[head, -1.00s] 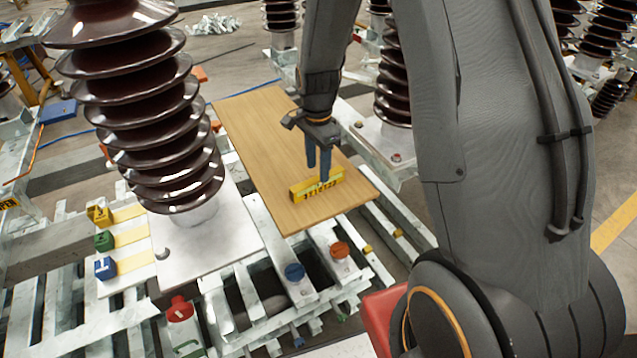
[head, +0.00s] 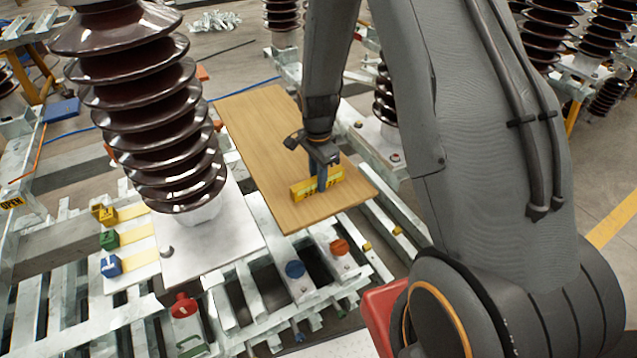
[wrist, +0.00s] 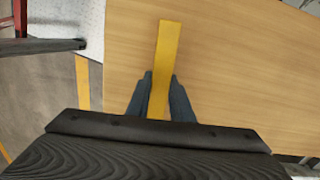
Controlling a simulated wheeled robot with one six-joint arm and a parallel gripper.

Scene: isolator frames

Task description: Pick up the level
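The level (head: 301,192) is a yellow bar with dark markings, standing on its narrow edge at the near part of a wooden board. My gripper (head: 321,184) points down over its middle, with one dark blue finger in front of it. In the wrist view the level (wrist: 166,45) runs up the picture between the two fingers of my gripper (wrist: 160,88). The fingers lie close against both sides, shut on it. The level's underside is hidden, so I cannot tell whether it touches the board.
The wooden board (head: 256,120) is otherwise bare and lies on a pale metal frame. A tall brown ribbed insulator (head: 150,110) stands left of it. Yellow, green and blue padlock-like blocks (head: 110,241) stand at left.

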